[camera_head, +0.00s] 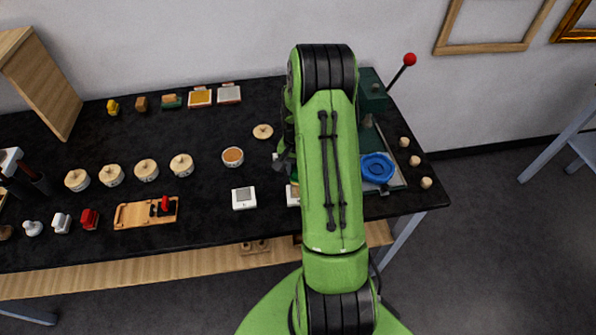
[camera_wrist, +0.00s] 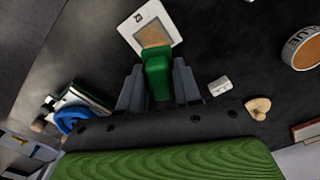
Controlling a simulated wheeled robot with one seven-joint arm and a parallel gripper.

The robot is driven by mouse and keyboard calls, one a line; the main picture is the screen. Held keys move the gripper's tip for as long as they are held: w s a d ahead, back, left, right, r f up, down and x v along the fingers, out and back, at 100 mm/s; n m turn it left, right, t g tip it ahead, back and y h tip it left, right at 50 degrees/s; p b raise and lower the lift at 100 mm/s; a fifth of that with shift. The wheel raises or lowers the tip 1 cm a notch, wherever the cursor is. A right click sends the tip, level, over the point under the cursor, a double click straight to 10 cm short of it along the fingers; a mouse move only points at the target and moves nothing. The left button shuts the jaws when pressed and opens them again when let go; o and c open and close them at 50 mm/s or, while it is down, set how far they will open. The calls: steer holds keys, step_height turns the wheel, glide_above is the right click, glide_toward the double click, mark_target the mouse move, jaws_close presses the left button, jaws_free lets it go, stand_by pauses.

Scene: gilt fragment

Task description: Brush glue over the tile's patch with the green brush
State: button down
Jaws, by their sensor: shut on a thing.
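My gripper (camera_wrist: 159,88) is shut on the green brush (camera_wrist: 158,74), which sits between the two grey fingers in the wrist view. The brush's far end overlaps the near edge of a white tile (camera_wrist: 134,22) with a tan patch (camera_wrist: 153,35) and a small dark mark. I cannot tell whether the brush touches the patch; its tip is hidden. In the head view my arm covers the brush and most of this tile (camera_head: 291,198). An open glue pot (camera_head: 232,156) with amber contents stands left of my arm; it also shows at the right of the wrist view (camera_wrist: 304,50).
Another white tile (camera_head: 244,205) with a grey patch lies left of my arm. A round wooden lid (camera_head: 263,131) lies behind the glue pot. Several lidded pots (camera_head: 146,169) and a wooden tray (camera_head: 134,213) stand left. A green press with a blue disc (camera_head: 377,167) stands right.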

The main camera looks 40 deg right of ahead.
steer(key=shift+w+d+r+p, duration=0.1)
steer(key=shift+r+p, duration=0.15)
steer(key=shift+r, duration=0.25)
steer(key=shift+w+d+r+p, duration=0.1)
steer(key=shift+r+p, duration=0.15)
steer(key=shift+r, duration=0.2)
steer(key=shift+s+a+r+p, duration=0.15)
steer(key=shift+r+p, duration=0.5)
steer(key=shift+r, duration=0.4)
steer(key=shift+f, duration=0.1)
